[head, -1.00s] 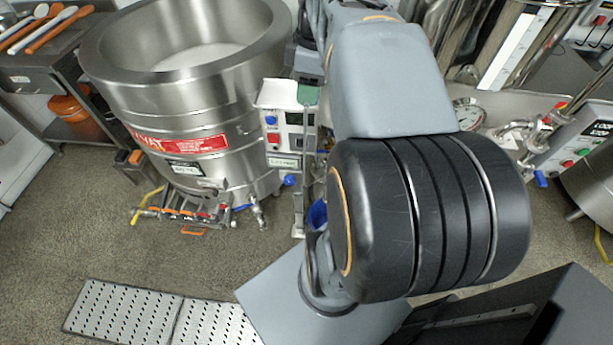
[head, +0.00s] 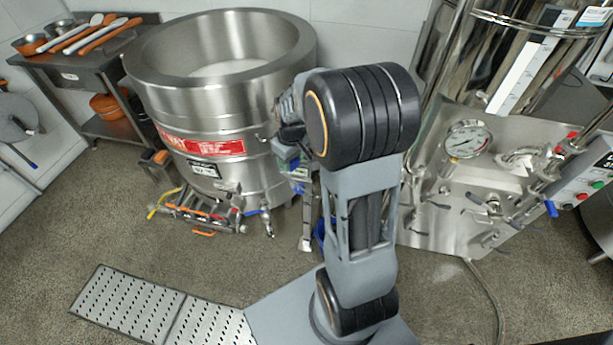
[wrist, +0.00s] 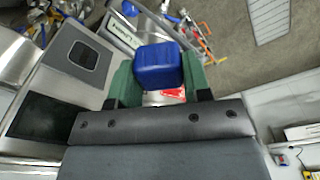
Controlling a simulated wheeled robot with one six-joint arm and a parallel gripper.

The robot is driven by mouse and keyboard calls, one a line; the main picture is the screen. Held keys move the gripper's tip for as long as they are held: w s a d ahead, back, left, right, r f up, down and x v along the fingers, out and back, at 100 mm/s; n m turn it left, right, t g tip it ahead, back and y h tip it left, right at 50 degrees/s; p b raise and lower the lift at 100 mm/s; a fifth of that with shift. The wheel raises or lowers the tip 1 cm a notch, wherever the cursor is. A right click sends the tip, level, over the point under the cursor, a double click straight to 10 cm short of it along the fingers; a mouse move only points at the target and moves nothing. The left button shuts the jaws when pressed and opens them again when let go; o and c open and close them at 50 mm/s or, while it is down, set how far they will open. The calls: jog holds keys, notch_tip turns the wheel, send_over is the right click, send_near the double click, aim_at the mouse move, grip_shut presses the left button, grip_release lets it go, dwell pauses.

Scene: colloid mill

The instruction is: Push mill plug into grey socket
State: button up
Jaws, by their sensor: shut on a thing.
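My gripper (wrist: 158,82) has green finger pads on either side of a blue block-shaped piece, which I take to be the mill plug (wrist: 158,65). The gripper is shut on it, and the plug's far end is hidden. In the head view my arm hides most of the gripper beside the steel vat; the plug cannot be made out there. In the wrist view a pale panel lies left of the gripper, with a grey square frame (wrist: 84,62) and a dark rectangle on it. I cannot tell whether that frame is the grey socket. Plug and panel look apart.
The large steel vat (head: 190,110) stands left of my arm, with pipes and valves (head: 205,210) at its foot. A steel machine with a gauge (head: 467,139) stands at right. A perforated floor plate (head: 130,305) lies at front left. The floor between is mostly clear.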

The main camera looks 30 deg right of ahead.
jog(key=a+f+m, duration=0.1)
jog(key=a+f, duration=0.3)
jog(key=f, duration=0.4)
jog(key=a+f+m, duration=0.2)
jog(key=a+f, duration=0.2)
jog(key=f, duration=0.4)
jog(key=shift+s, duration=0.15)
jog(key=shift+a, duration=0.15)
